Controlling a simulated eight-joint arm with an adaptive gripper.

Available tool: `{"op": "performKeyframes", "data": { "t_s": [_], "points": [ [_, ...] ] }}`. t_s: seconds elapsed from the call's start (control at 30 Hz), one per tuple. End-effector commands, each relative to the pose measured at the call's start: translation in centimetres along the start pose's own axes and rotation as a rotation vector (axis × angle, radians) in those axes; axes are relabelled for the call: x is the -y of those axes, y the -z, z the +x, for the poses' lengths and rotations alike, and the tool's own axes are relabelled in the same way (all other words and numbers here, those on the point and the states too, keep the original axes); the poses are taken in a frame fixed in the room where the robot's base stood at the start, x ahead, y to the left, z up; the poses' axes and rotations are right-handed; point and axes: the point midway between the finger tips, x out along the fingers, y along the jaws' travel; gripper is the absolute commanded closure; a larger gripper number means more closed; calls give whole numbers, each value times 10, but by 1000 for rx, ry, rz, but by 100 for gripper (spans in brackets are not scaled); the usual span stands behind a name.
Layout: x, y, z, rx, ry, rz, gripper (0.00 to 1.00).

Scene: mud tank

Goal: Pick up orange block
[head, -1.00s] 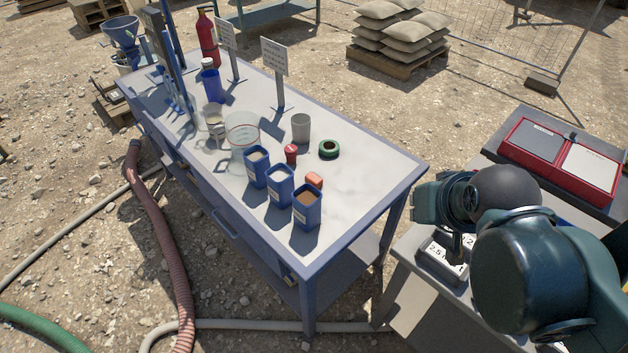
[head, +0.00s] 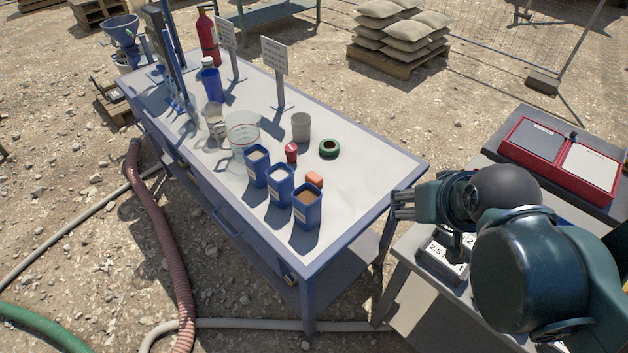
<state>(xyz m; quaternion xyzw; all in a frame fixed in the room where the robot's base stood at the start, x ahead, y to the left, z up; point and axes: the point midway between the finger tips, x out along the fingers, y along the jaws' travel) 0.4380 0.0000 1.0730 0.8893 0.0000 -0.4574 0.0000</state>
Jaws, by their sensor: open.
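The orange block (head: 314,180) lies on the white-topped table (head: 365,195), just behind the blue containers and partly hidden by the nearest one. My gripper (head: 394,205) is at the table's right edge, to the right of the block and well apart from it. Its fingers point left toward the table. It is open, and I see nothing between the fingers.
Blue containers (head: 307,208) stand in front of the block. A red item (head: 291,153), a green ring (head: 329,148), a grey cup (head: 301,127) and a clear beaker (head: 242,130) are near it. The table's right end is clear. A red case (head: 560,155) lies at right.

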Motion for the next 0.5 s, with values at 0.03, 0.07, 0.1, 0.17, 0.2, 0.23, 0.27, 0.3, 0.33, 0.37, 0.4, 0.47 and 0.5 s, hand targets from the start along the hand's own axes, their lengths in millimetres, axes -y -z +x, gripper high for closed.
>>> {"op": "performKeyframes", "data": {
  "t_s": [0.03, 0.07, 0.1, 0.17, 0.2, 0.23, 0.27, 0.3, 0.33, 0.37, 0.4, 0.47, 0.5],
  "points": [
    [0, 0, 0, 0, 0, 0, 46],
    [0, 0, 0, 0, 0, 1, 46],
    [0, 1, 0, 1, 1, 2, 46],
    [1, 2, 0, 4, 1, 4, 46],
    [1, 4, 0, 6, 2, 7, 46],
    [2, 5, 0, 8, 3, 9, 46],
    [2, 7, 1, 10, 3, 12, 46],
    [3, 10, 1, 14, 5, 17, 46],
    [4, 12, 2, 17, 6, 22, 46],
    [5, 14, 2, 21, 7, 27, 46],
    [6, 17, 3, 28, 8, 34, 46],
    [8, 22, 4, 38, 10, 47, 46],
    [10, 27, 5, 46, 11, 57, 46]
  ]
}}
